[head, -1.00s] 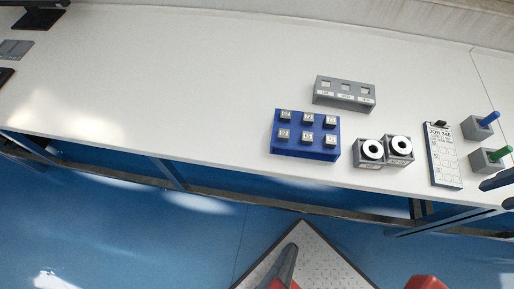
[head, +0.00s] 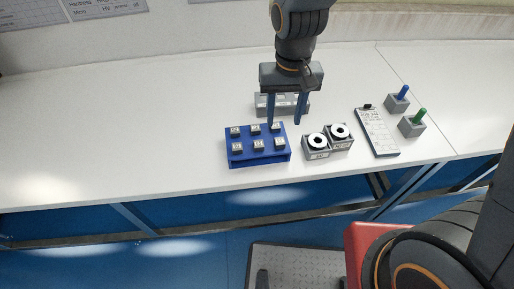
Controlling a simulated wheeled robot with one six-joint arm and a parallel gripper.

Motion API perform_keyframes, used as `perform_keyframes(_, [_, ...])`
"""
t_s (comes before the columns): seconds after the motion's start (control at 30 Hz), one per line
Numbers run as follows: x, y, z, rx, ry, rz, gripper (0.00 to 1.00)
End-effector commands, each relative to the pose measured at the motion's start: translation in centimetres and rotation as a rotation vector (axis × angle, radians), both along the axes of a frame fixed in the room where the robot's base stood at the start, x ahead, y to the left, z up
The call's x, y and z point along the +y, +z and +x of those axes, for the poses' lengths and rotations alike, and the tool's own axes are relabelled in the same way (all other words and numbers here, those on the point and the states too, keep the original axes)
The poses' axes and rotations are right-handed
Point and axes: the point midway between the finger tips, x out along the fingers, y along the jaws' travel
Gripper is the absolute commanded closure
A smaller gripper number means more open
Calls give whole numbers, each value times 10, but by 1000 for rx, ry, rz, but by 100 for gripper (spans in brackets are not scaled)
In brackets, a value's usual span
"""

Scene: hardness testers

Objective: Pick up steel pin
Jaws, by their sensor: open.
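A blue block (head: 260,157) on the white table holds several small metal-topped square pieces in two rows, one of them at the front middle (head: 258,144). I cannot tell which piece is the steel pin; no plain pin shape is clear. My gripper (head: 284,117) points down with its two blue fingers apart and nothing between them. In the picture it lies over the back right corner of the blue block and in front of the grey slotted block (head: 262,101), which it partly hides. Its height above the table is hard to judge.
Two grey boxes with white rings (head: 317,153) stand right of the blue block. The table's left side (head: 120,130) is clear.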

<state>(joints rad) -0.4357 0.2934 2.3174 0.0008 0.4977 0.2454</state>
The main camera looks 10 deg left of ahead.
Motion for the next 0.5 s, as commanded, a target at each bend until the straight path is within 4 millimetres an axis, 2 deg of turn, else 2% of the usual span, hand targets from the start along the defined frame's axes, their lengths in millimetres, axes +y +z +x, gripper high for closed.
perform_keyframes(0.03, [21,-5,-3,10,27,-5,55])
perform_keyframes(0.1, [42,-11,-6,19,46,-9,55])
perform_keyframes(0.2, [61,-16,-10,27,62,-13,55])
perform_keyframes(0.3, [69,-20,-12,30,69,-16,55])
perform_keyframes(0.5, [69,-37,-12,33,68,-18,55])
